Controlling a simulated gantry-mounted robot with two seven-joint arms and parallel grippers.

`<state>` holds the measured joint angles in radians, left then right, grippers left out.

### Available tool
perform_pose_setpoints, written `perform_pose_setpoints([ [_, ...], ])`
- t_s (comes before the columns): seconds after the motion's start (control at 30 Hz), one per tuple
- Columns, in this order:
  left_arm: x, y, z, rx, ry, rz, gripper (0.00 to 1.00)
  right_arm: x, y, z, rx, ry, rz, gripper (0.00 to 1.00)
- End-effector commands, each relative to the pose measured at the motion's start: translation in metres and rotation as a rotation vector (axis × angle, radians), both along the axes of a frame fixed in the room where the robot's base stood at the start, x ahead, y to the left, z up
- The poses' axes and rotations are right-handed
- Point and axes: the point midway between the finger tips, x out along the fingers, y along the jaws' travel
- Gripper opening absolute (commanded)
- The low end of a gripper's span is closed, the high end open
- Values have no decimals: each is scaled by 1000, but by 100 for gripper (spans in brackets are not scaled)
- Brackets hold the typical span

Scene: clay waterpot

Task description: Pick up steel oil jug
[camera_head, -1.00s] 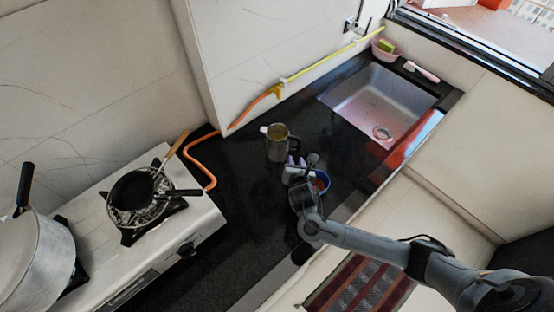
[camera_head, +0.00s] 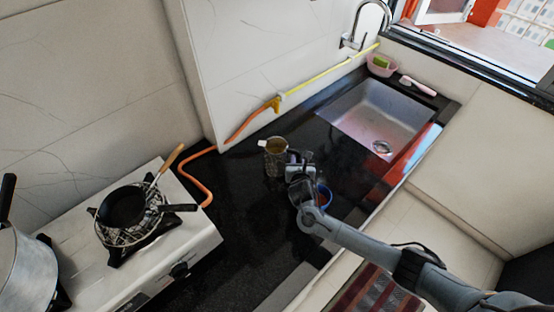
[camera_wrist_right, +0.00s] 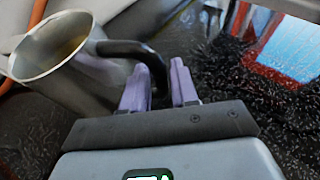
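The steel oil jug (camera_head: 275,162) stands upright on the black counter in the head view, with its open mouth up. In the right wrist view the jug (camera_wrist_right: 65,55) is at the left, and its black curved handle (camera_wrist_right: 128,48) reaches toward my fingers. My right gripper (camera_wrist_right: 160,72) has its two purple fingers apart, with the handle's outer bend between or just beyond them. In the head view my right gripper (camera_head: 294,160) is close against the jug's right side. Whether the fingers touch the handle is unclear. My left gripper is out of view.
The sink (camera_head: 378,120) is behind at the right. A stove with a black pan (camera_head: 122,206) and a large pot (camera_head: 25,270) is at the left. An orange hose (camera_head: 204,180) runs behind the jug.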

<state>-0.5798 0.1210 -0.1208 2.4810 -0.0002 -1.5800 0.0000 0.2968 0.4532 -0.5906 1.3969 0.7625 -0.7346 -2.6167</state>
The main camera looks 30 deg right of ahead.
Motion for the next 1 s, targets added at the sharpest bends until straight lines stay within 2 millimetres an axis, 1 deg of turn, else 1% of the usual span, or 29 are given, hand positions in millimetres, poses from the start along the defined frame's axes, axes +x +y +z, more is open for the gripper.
perform_pose_setpoints([
  [0.03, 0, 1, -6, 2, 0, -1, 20, 5, -3, -7, 2, 1, -1, 28],
  [0.2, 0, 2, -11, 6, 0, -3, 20, 18, -11, -11, 1, 0, 0, 28],
  [0.5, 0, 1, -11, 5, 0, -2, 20, 21, -13, -11, 1, 1, 1, 28],
  [0.57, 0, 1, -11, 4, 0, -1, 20, 21, -13, -11, 1, 1, 1, 21],
  [0.7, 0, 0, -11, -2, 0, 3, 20, 21, -13, -11, 1, 1, 1, 0],
  [1.0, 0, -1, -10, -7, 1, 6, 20, 21, -14, -9, 2, -4, 1, 0],
])
